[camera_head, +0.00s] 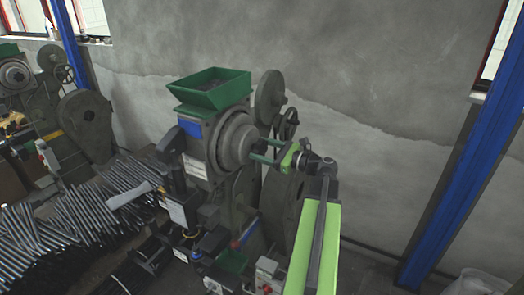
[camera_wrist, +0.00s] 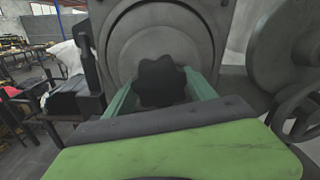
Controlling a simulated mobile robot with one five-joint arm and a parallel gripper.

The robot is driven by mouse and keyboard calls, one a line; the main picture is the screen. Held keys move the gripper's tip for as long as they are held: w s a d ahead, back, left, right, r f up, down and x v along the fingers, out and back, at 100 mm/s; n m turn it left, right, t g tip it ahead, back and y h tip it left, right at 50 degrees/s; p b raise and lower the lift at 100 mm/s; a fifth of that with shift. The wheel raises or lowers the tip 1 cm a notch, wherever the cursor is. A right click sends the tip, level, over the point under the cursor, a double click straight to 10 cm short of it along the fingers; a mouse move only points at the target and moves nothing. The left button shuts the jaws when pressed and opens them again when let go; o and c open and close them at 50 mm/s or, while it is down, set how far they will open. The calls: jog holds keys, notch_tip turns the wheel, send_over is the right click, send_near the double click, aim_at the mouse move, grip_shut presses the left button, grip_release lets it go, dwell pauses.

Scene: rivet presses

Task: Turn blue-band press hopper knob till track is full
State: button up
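The press with the blue band (camera_head: 190,128) stands in the middle of the head view, with a green hopper (camera_head: 210,92) on top. The hopper holds dark small pieces. Below it is a round grey drum (camera_head: 222,140) facing my arm. In the wrist view a black lobed knob (camera_wrist: 162,82) sits at the drum's centre. My gripper (camera_head: 253,150) reaches toward the drum from the right. Whether the tips overlap the knob in depth is unclear. The track's fill cannot be made out.
A flywheel (camera_wrist: 290,45) stands close on the right in the wrist view. Another press (camera_head: 85,115) stands at the far left. Many dark rods (camera_head: 75,215) lie in piles at the lower left. A blue post (camera_head: 470,160) stands at the right before a grey wall.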

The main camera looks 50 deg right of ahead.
jog(key=c, duration=0.7)
jog(key=shift+a, duration=0.2)
jog(key=shift+c, duration=0.6)
jog(key=shift+d, duration=0.2)
jog(key=shift+n, duration=0.4)
jog(key=n, duration=0.7)
jog(key=shift+n, duration=0.3)
jog(key=n, duration=1.2)
jog(key=shift+f, duration=0.1)
